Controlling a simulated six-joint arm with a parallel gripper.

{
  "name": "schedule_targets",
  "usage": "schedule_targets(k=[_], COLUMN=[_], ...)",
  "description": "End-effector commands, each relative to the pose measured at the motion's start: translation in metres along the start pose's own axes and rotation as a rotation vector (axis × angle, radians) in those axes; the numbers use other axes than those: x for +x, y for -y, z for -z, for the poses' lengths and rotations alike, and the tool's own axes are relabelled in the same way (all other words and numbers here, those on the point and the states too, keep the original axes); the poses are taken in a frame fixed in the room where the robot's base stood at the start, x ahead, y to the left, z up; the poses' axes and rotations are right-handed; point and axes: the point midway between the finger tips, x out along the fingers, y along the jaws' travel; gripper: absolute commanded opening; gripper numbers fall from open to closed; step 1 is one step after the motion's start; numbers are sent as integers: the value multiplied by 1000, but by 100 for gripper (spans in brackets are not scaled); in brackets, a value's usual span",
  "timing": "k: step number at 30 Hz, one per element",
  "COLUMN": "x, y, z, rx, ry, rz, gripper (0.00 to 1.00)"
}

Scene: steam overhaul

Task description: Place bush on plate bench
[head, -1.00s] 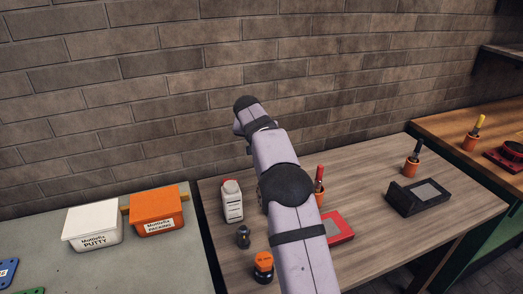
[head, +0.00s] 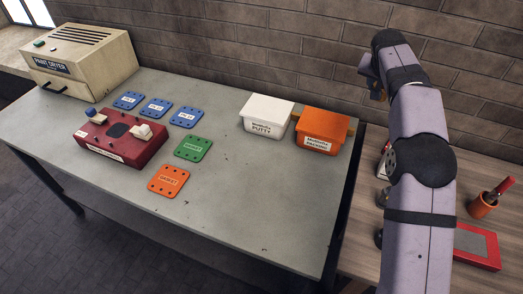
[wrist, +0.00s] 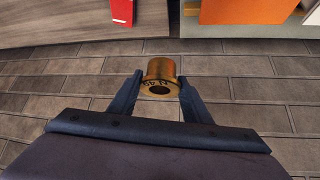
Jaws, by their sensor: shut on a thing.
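A small brass bush (wrist: 160,72) with dark markings and a hole in its flanged end shows in the wrist view. My gripper (wrist: 160,88) is shut on it, one dark finger on each side. The plate bench (head: 250,205) is the grey-topped bench across the left and middle of the head view. On it lie blue plates (head: 155,107), a green plate (head: 193,148) and an orange plate (head: 168,180). In the head view my arm is raised to the right of this bench, near the brick wall, and its gripper is mostly hidden.
A white putty tub (head: 266,117) and an orange packing tub (head: 321,133) stand at the bench's back right. A red device (head: 122,138) and a paint dryer (head: 82,62) are at the left. The bench's front right is clear. A wooden bench (head: 357,235) adjoins with a gap.

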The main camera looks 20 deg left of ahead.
Motion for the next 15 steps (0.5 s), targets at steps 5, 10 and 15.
schedule_targets(k=[5,10,15], x=[-30,-56,-82], y=[80,142,196], z=[-33,-79,-133], rx=[-105,-203,-305], ry=[-2,-2,-1], rz=[84,161,242], gripper=[10,10,10])
